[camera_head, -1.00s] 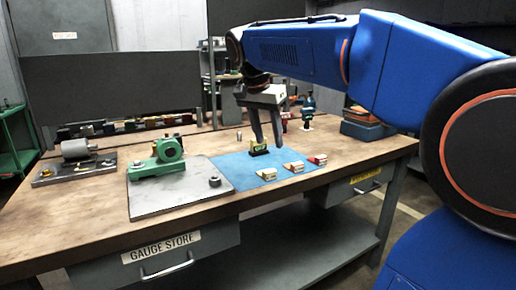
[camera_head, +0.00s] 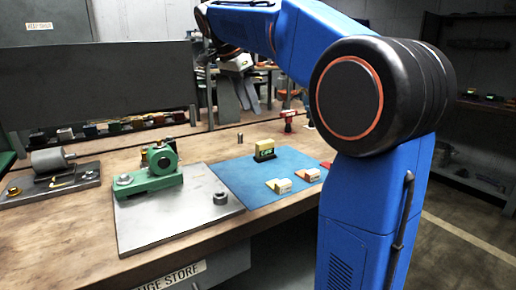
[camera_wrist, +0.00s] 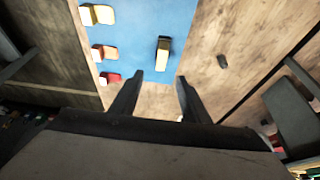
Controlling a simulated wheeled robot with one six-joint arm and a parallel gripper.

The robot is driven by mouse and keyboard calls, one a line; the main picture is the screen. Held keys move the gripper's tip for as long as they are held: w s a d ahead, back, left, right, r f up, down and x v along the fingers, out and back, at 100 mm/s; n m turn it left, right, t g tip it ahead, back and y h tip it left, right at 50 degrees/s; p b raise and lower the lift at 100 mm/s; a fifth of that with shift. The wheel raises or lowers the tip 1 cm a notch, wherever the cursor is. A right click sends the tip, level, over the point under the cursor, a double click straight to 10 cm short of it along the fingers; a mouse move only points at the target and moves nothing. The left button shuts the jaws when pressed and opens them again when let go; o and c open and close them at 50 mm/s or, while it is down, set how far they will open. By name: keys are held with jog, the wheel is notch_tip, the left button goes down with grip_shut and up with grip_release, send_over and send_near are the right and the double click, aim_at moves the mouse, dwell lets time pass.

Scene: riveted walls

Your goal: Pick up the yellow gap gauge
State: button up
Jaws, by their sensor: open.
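A yellow-and-cream block (camera_head: 279,185) lies nearer on the mat, also in the wrist view (camera_wrist: 97,14). I cannot tell for certain which of these is the gap gauge. My gripper (camera_head: 240,108) is open and empty, raised behind the upright block and apart from it. In the wrist view its fingers (camera_wrist: 158,78) point toward the mat, with the upright block just beyond the tips.
An orange-and-cream block (camera_head: 308,174) and a red one (camera_head: 327,164) lie beside the yellow one. A steel plate with a green fixture (camera_head: 165,168) stands left of the mat. A small metal pin (camera_head: 240,138) stands behind the mat. Bare wood lies around it.

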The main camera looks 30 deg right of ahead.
aim_at(263, 142)
jog(key=x, duration=1.7)
jog(key=shift+w+f, duration=0.15)
jog(key=shift+w, duration=0.05)
grip_shut()
